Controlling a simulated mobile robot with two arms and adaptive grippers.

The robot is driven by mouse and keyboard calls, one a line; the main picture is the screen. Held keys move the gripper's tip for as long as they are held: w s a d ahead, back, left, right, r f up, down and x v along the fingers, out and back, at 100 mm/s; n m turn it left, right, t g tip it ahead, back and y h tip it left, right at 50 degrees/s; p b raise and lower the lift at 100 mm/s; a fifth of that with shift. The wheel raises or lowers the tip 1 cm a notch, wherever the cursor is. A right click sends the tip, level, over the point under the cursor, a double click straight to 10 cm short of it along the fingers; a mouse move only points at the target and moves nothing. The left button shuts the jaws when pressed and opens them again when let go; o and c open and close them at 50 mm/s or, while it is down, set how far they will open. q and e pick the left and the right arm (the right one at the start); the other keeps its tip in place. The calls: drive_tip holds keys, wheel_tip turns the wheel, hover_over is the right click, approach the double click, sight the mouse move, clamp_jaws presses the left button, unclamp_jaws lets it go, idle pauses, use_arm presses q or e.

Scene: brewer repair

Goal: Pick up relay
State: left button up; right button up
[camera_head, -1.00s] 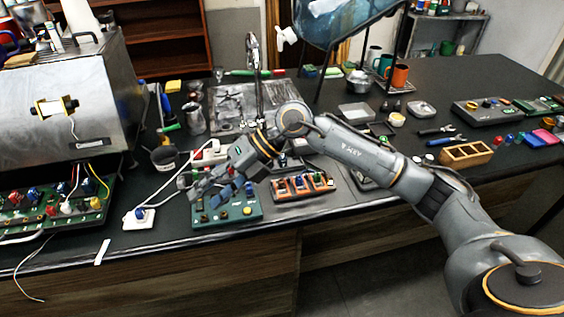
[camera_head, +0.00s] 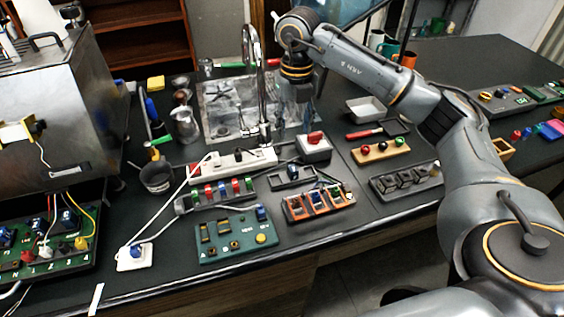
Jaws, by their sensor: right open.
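My right gripper (camera_head: 296,112) hangs fingers down at the upper middle, over the right side of the sink and behind the tap. It is open, with nothing seen in it, and stands apart from the small parts on the bench. I cannot tell for sure which part is the relay. Small blue block-like parts show on the green board (camera_head: 237,236), on a white square base (camera_head: 134,258), and in the orange tray (camera_head: 318,204). More blue parts sit on the machine's circuit board (camera_head: 40,262) at the left. My left gripper is out of view.
A white power strip (camera_head: 232,162) with a cable lies behind the green board. The tall tap (camera_head: 262,85) stands close to my right gripper. A grey rack (camera_head: 405,182) and a wooden block with coloured knobs (camera_head: 380,151) lie to the right. The metal machine (camera_head: 50,110) fills the left.

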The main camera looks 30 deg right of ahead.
drive_tip(key=p, duration=0.2)
hover_over(293, 168)
drive_tip(key=f, duration=0.7)
drive_tip(key=shift+s+d+f, duration=0.2)
drive_tip(key=shift+s+f, duration=0.05)
drive_tip(key=shift+w+f, duration=0.15)
drive_tip(key=shift+f, duration=0.1)
drive_tip(key=f+p, duration=0.2)
drive_tip(key=shift+a+f, duration=0.2)
drive_tip(key=shift+f, duration=0.15)
wheel_tip(293, 168, down, 2)
drive_tip(key=shift+w+f+p, duration=0.1)
drive_tip(key=shift+p, duration=0.3)
drive_tip(key=shift+f, duration=0.2)
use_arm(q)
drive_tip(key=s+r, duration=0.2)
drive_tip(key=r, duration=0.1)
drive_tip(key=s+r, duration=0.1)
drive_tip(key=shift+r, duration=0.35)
use_arm(e)
clamp_jaws()
